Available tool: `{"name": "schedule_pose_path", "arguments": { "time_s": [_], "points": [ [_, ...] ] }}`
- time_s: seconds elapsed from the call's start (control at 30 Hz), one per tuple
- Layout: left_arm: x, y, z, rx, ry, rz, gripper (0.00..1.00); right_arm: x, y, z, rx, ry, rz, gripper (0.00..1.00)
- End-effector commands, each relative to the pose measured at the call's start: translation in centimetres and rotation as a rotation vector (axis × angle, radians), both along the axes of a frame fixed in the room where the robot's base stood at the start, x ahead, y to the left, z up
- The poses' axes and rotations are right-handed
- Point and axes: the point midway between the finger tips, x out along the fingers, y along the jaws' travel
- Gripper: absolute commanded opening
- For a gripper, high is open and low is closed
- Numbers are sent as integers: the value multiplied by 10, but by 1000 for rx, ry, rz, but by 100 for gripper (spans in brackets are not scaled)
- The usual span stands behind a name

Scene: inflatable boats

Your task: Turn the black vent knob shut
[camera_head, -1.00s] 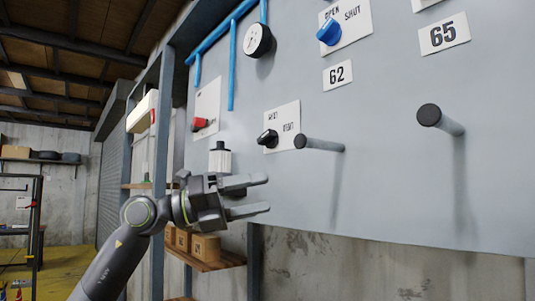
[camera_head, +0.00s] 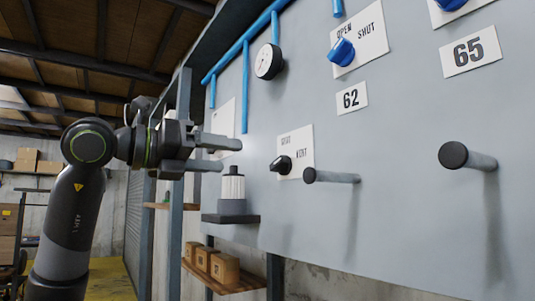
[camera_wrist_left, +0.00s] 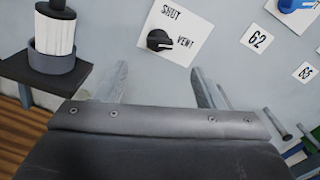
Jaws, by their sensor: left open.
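The black vent knob (camera_head: 282,164) sits on a white plate (camera_head: 299,147) on the grey panel. In the left wrist view the knob (camera_wrist_left: 159,40) shows between and beyond the fingers, with SHUT printed at the plate's upper left and VENT at its right. Its ridge points roughly toward VENT. My left gripper (camera_head: 224,155) is open and empty, to the left of the knob and apart from it. Its two fingers also show in the left wrist view (camera_wrist_left: 160,85). My right gripper is not in view.
A white ribbed canister (camera_head: 233,188) stands on a dark ledge (camera_head: 231,218) just below my left gripper. A round-ended peg (camera_head: 334,177) sticks out right of the knob, and another peg (camera_head: 466,157) farther right. A blue knob (camera_head: 341,51) and a gauge (camera_head: 269,61) are above.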

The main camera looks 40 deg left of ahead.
Motion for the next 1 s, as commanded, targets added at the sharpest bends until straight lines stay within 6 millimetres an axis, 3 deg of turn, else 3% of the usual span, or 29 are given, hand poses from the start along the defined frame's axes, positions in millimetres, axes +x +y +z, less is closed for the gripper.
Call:
{"name": "schedule_pose_path", "arguments": {
  "time_s": [0.3, 0.5, 0.93, 1.0],
  "points": [
    [64, -28, 4, 0, 4, -5, 63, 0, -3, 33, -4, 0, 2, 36],
    [88, -37, 2, 0, 1, -4, 63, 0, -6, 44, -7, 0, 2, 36],
    [96, -40, 0, 1, -1, -1, 63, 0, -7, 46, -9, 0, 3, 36],
    [96, -40, 0, 1, -1, -1, 54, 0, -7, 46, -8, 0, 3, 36]
  ]
}}
